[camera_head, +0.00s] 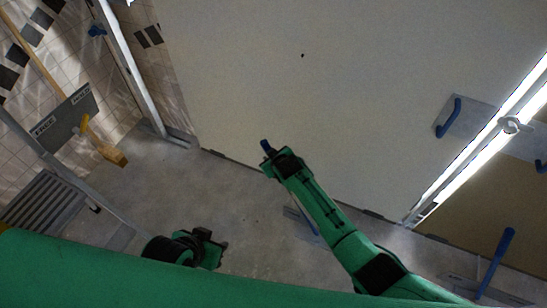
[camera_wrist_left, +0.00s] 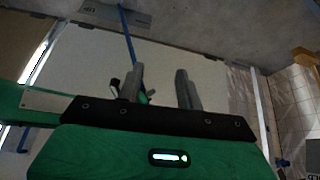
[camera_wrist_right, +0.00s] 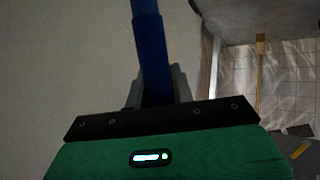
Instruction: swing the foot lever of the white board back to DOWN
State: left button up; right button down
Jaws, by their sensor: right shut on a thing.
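The large white board (camera_head: 330,90) fills the upper middle of the head view, its lower edge near the floor. Its foot lever, a blue rod (camera_head: 266,146), rises from a floor plate and is partly hidden behind my right arm. My right gripper (camera_head: 271,157) is shut around the rod near its upper end. In the right wrist view the blue rod (camera_wrist_right: 151,50) runs down between the fingers. In the left wrist view the lever (camera_wrist_left: 127,35) slants from its plate (camera_wrist_left: 112,14), with a small, upside-down label. My left gripper (camera_head: 215,247) is open and empty, low and apart from the board.
A blue handle (camera_head: 448,117) sits on the board's right part. A brown board (camera_head: 490,200) with another blue floor lever (camera_head: 496,262) stands at right, beyond a bright strip. Floor between is clear.

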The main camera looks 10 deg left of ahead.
jog(key=shift+s+a, duration=0.15)
jog(key=shift+a, duration=0.2)
jog(key=c, duration=1.6)
grip_release()
jog(key=o, duration=0.4)
jog(key=shift+a+f, duration=0.1)
jog(key=shift+a, duration=0.1)
pick_arm(q)
jog(key=shift+a+f, duration=0.1)
jog(key=shift+a, duration=0.1)
pick_arm(e)
jog(key=shift+d, duration=0.1)
jog(key=p+v, duration=0.1)
jog(key=v, duration=0.2)
jog(key=shift+s+d+r+p, duration=0.1)
jog(key=shift+d+r+p, duration=0.1)
jog(key=shift+r+p, duration=0.1)
pick_arm(q)
jog(key=f, duration=0.1)
jog(key=a+f+g+p, duration=0.1)
jog(key=f, duration=0.1)
jog(key=f+g+p, duration=0.1)
jog(key=f, duration=0.1)
jog(key=shift+s+a+y, duration=0.3)
jog(key=shift+a+y, duration=0.05)
jog(key=shift+y, duration=0.05)
pick_arm(e)
jog(key=v, duration=1)
